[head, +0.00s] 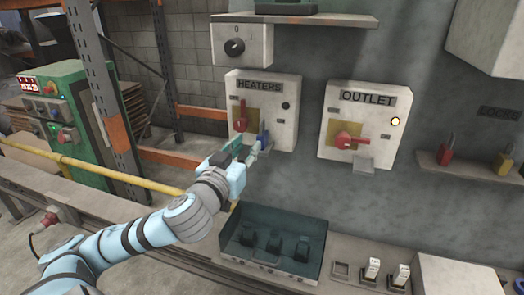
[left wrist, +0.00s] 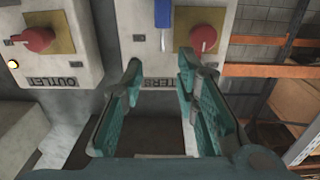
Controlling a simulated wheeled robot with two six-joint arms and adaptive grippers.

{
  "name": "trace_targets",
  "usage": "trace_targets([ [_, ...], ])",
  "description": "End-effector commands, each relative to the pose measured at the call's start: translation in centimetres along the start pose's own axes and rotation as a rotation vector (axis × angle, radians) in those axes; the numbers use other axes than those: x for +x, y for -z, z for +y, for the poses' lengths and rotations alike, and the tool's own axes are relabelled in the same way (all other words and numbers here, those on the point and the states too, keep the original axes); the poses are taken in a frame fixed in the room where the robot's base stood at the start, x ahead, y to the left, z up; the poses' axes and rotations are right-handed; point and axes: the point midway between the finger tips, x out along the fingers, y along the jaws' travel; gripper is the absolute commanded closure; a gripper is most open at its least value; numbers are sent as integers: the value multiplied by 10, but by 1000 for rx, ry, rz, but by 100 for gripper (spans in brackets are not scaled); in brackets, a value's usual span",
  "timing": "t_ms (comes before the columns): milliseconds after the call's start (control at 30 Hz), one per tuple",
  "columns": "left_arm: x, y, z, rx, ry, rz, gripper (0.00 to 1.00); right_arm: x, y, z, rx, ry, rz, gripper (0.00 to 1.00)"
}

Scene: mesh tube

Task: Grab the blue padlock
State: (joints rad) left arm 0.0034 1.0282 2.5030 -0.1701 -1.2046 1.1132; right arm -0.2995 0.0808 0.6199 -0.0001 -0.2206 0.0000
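The blue padlock (head: 263,137) is at the lower right of the grey HEATERS box (head: 285,128), beside its red rotary handle (head: 241,116). In the left wrist view, which is upside down, the blue padlock (left wrist: 162,13) shows at the top edge, with a thin grey part below it. My left gripper (head: 247,151) is just in front of the box's lower part, close to the padlock. In the left wrist view my left gripper (left wrist: 160,68) has its teal fingers apart, with nothing between them. Contact with the padlock cannot be seen. My right gripper is out of view.
The OUTLET box (head: 383,105) with a red handle and yellow light is to the right. A shelf (head: 470,172) holds a red padlock (head: 447,147) and a yellow padlock (head: 503,163). An open teal bin (head: 230,245) with dark items stands below. An orange rack is left.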

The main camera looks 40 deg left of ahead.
Motion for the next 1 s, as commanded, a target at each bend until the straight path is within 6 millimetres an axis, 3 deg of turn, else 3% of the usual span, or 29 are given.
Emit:
trace_targets([
  [33, 6, -13, -1, -2, 4, 3, 72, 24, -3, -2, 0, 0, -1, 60],
  [100, 31, -5, -1, -13, 4, -4, 72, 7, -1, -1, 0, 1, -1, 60],
  [200, 56, -2, -1, -5, 3, -3, 72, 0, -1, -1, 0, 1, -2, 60],
  [433, 82, -2, -2, 0, 1, -4, 72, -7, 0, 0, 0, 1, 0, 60],
  [600, 115, -2, -4, -1, 2, -5, 72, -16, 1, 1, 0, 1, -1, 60],
  [867, 123, -4, -3, 4, -1, -4, 72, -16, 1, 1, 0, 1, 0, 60],
  [1000, 123, -5, -3, 4, -1, -4, 92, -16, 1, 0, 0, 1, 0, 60],
])
